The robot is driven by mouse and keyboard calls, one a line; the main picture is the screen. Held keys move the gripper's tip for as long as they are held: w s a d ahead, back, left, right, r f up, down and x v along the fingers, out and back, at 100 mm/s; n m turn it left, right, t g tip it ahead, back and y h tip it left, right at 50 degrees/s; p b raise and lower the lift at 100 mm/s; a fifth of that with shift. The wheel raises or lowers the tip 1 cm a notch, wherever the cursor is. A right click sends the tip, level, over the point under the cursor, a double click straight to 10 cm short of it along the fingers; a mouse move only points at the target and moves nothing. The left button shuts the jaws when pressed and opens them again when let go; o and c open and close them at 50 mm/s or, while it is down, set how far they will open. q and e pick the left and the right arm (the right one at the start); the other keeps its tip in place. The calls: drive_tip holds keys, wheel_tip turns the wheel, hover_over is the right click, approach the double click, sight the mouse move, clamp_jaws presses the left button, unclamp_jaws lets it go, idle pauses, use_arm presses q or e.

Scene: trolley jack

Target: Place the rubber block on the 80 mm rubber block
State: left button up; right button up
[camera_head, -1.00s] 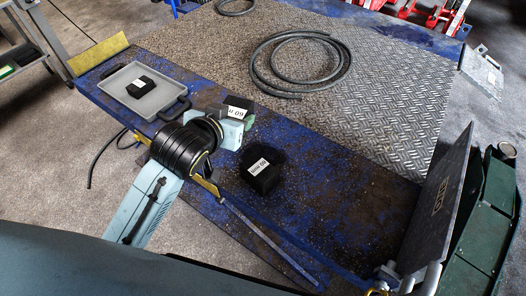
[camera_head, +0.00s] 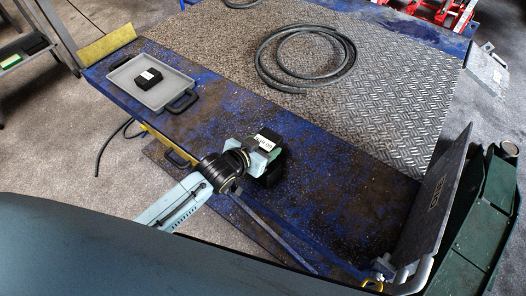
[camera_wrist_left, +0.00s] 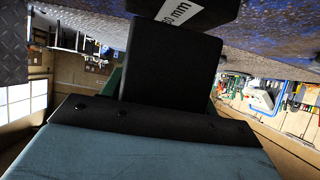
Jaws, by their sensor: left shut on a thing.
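My left gripper (camera_head: 262,153) is shut on a black rubber block with a white label (camera_head: 266,142). It holds this block over the 80 mm rubber block (camera_head: 273,175), a black block standing on the blue ramp and partly hidden by the gripper. In the left wrist view, which looks upside down, the held block (camera_wrist_left: 165,65) is dark between the jaws. The 80 mm block (camera_wrist_left: 205,12) with its white label is at the top edge, and the two blocks overlap. I cannot tell whether they touch. My right gripper is not in view.
A grey tray (camera_head: 160,102) with another black block (camera_head: 148,78) lies at the ramp's left end. A black hose coil (camera_head: 305,60) lies on the tread plate behind. An upright dark plate (camera_head: 435,205) stands at right. The ramp (camera_head: 345,205) right of the blocks is clear.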

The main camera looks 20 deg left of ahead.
use_arm(q)
wheel_tip(320, 180, down, 2)
drive_tip(key=shift+f, duration=0.1)
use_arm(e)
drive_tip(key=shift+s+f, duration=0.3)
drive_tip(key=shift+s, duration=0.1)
use_arm(q)
drive_tip(key=shift+f, duration=0.2)
drive_tip(key=o, duration=1.3)
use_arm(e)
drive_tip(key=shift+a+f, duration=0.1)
